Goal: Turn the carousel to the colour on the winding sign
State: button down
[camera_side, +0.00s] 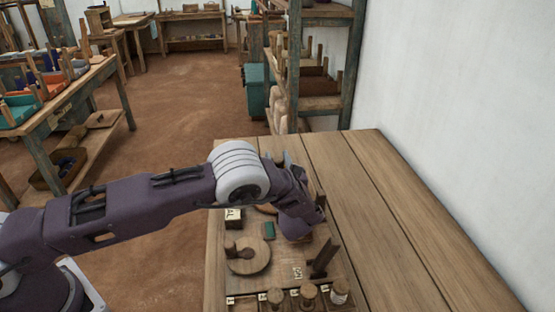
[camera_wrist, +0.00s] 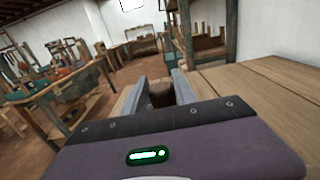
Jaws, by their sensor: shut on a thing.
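In the wrist view, my gripper (camera_wrist: 158,86) points away over the wooden table, its two grey fingers on either side of a dark brown, post-like thing (camera_wrist: 160,97). It is shut on this thing; I cannot tell whether it is part of the carousel. In the side view, my wrist hides the grip. A small green patch (camera_side: 269,230) shows on the wooden board left of my wrist; I cannot tell whether it is the winding sign. The edge of a round wooden piece (camera_side: 265,209) shows beside my arm, mostly hidden. No carousel colours are readable.
A round wooden disc with a peg (camera_side: 247,259) lies near the front of the board. A lettered block (camera_side: 234,219) stands behind it. Several wooden spools (camera_side: 308,295) line the front, with a dark upright piece (camera_side: 324,258) behind. The table's right side (camera_side: 390,220) is clear.

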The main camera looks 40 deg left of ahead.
jog(key=shift+h, duration=0.3)
jog(key=m+t+h, duration=0.3)
jog(key=h, duration=0.1)
jog(key=shift+m, duration=0.4)
jog(key=m+t+h, duration=0.1)
jog(key=h, duration=0.1)
jog(key=m+t+h, duration=0.1)
jog(key=m+h, duration=0.1)
jog(key=h, duration=0.1)
jog(key=shift+a+m, duration=0.1)
jog(key=shift+m, duration=0.2)
jog(key=m+h, duration=0.2)
jog(key=h, duration=0.1)
jog(key=m+h, duration=0.2)
jog(key=h, duration=0.2)
jog(key=shift+f, duration=0.1)
jog(key=shift+m+g+h, duration=0.7)
jog(key=shift+m+h, duration=0.6)
jog(key=shift+h, duration=0.6)
jog(key=shift+r+h, duration=0.25)
jog(key=shift+h, duration=0.05)
jog(key=c, duration=1)
grip_release()
jog(key=shift+f, duration=0.1)
